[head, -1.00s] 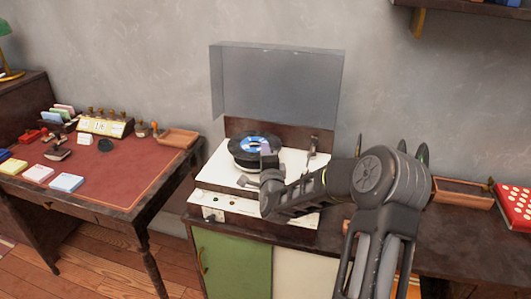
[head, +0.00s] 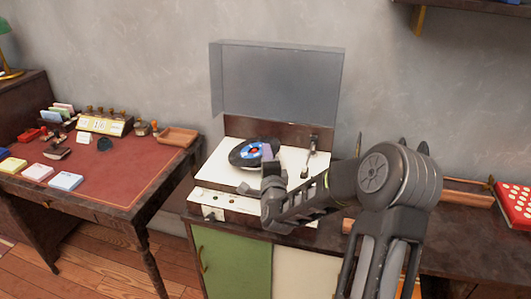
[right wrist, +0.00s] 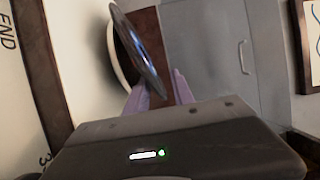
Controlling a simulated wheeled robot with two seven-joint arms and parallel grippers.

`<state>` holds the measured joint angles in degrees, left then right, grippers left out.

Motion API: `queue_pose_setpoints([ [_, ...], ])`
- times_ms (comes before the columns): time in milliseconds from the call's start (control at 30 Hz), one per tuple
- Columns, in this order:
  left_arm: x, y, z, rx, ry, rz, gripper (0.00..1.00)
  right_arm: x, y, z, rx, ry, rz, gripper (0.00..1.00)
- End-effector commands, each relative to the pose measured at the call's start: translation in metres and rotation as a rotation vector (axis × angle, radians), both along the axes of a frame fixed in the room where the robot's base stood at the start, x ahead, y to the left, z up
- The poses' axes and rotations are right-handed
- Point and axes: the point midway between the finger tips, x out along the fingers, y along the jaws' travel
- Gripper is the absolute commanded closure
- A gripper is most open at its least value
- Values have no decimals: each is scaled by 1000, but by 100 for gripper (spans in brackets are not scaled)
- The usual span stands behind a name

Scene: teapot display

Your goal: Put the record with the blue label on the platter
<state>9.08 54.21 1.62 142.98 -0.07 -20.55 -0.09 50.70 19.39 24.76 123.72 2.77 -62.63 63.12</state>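My right gripper (head: 268,152) is at the record's right edge. Its purple fingers (right wrist: 163,85) are apart, one on each side of that edge, with a small gap beside the right finger. Most of the platter is hidden under the record. My left gripper is not in view.
The player's clear lid (head: 278,85) stands open behind. The tonearm (head: 311,155) is right of the record. A red-topped desk (head: 105,185) with small items stands at left. A wooden tray (head: 467,193) and a red dotted box (head: 515,205) are at right.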

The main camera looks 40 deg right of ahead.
Motion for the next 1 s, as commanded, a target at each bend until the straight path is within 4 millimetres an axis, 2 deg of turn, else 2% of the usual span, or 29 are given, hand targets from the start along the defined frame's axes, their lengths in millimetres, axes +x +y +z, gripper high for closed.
queue_pose_setpoints([
  [100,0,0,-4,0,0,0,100,-17,11,-1,-3,1,1,71],
  [300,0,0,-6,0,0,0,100,-34,22,0,-1,0,1,71],
  [1000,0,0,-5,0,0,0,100,-35,22,0,-1,-1,0,71],
])
